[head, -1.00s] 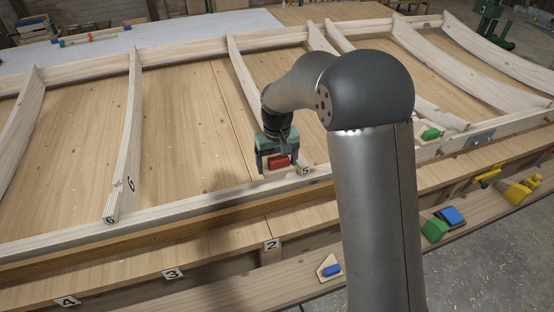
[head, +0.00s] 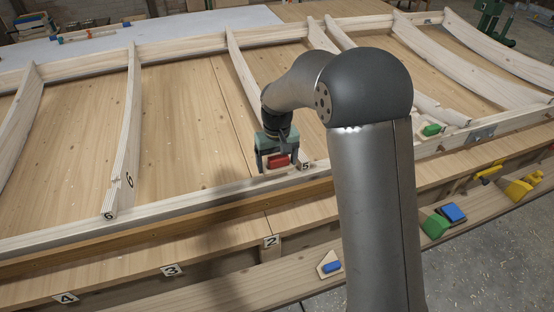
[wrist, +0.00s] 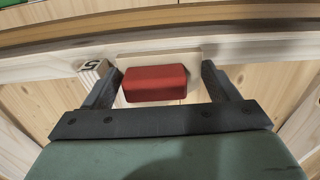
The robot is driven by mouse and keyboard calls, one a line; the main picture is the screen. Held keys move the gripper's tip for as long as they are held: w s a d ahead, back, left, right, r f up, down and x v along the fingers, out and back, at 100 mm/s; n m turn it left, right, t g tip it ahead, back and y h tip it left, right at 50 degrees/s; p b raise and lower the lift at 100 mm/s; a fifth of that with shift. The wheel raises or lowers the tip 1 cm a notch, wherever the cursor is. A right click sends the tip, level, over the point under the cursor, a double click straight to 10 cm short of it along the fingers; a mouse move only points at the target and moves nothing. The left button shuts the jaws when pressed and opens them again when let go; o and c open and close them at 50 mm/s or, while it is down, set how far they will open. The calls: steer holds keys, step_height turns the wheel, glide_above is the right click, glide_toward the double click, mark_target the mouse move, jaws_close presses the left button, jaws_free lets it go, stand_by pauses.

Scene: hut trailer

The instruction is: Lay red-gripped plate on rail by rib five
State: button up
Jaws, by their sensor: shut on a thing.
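My gripper (head: 277,164) is shut on the red grip (head: 278,161) of a pale wooden plate, beside the end of rib five (head: 305,166). In the wrist view, the red grip (wrist: 155,84) sits between the two dark fingers, and the flat plate (wrist: 187,58) shows beneath and beyond it. The plate lies over the pale front rail (wrist: 235,50), with the end block marked 5 (wrist: 92,70) just left of it. I cannot tell whether the plate's underside touches the rail.
Rib six (head: 128,150) stands to the left. A green-gripped piece (head: 432,129) lies on the frame at the right. A blue-gripped plate (head: 330,267), a green block (head: 436,226) and yellow tools (head: 522,188) lie along the front ledge. My arm hides part of the front rail.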

mark_target(277, 169)
steer(key=shift+f, duration=0.25)
stand_by(0.4)
steer(key=shift+f+b, duration=0.65)
steer(key=shift+f, duration=0.15)
steer(key=shift+f+b, duration=0.55)
steer(key=shift+f, duration=0.3)
stand_by(0.4)
steer(key=o, duration=1.3)
step_height(277, 169, up, 18)
steer(key=shift+f+b, duration=0.25)
steer(key=shift+b, duration=0.15)
